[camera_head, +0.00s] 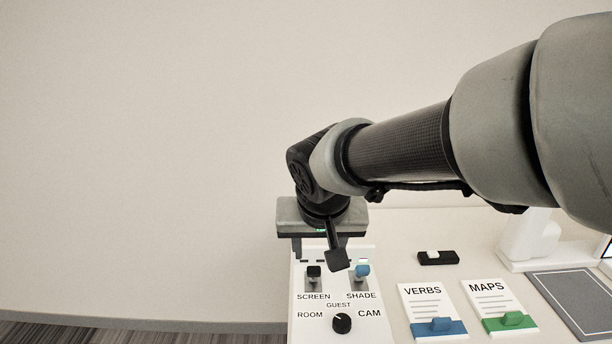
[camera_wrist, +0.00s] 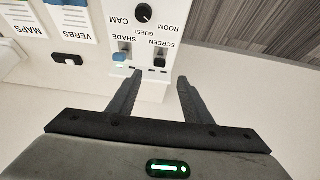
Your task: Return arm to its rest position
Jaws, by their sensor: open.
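My gripper (camera_wrist: 160,80) is open and empty in the wrist view, with its two dark fingers apart. In the head view my arm reaches in from the right, and the gripper hangs over the far end of a white control panel (camera_head: 302,331). The panel carries a black SCREEN switch (camera_head: 314,272), a blue SHADE switch (camera_head: 362,271) and a black GUEST knob (camera_head: 342,323) between ROOM and CAM. In the wrist view the fingertips lie near the panel's edge beside the switches. I cannot tell whether they touch it.
A VERBS card (camera_head: 422,305) with a blue block and a MAPS card (camera_head: 488,300) with a green block lie right of the panel. The wall side at left is clear.

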